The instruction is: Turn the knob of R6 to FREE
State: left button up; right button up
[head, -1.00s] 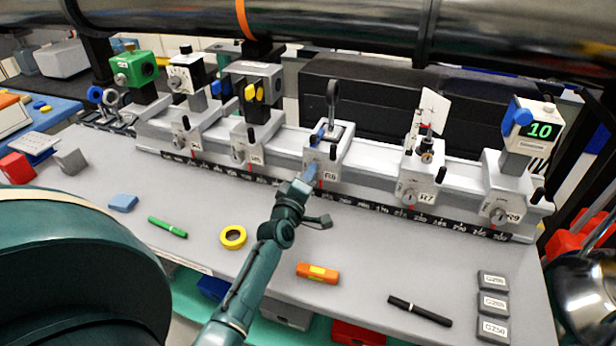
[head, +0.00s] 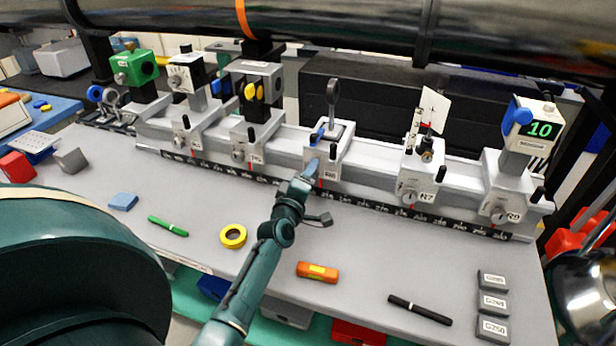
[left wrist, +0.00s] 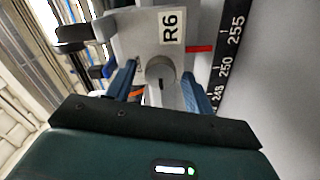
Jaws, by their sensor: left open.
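The R6 carrier (head: 327,158) sits mid-rail in the head view, with a small ring-topped post on it. In the left wrist view its R6 label (left wrist: 171,27) and round grey knob (left wrist: 160,70) show, with a dark mark at the knob's lower edge. A red pointer (left wrist: 201,49) lies beside the label. My left gripper (left wrist: 160,88) is open, its blue fingers on either side of the knob; I cannot tell whether they touch it. In the head view my left gripper (head: 308,176) covers the knob. My right gripper is not in view.
The rail (head: 375,175) bears neighbouring carriers, R7 (head: 420,185) to the right and R5 (head: 252,147) to the left. A dark scale strip runs along its front. Yellow tape (head: 233,236), an orange block (head: 317,271) and a black pen (head: 420,310) lie on the bench. A large pipe (head: 340,30) crosses above.

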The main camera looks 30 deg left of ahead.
pick_arm(q)
jog(key=p+v, duration=0.3)
jog(key=v, duration=1)
jog(key=shift+p, duration=0.4)
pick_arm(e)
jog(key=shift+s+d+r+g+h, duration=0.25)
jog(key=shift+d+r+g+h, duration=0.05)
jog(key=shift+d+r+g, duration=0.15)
pick_arm(q)
jog(key=shift+d, duration=0.1)
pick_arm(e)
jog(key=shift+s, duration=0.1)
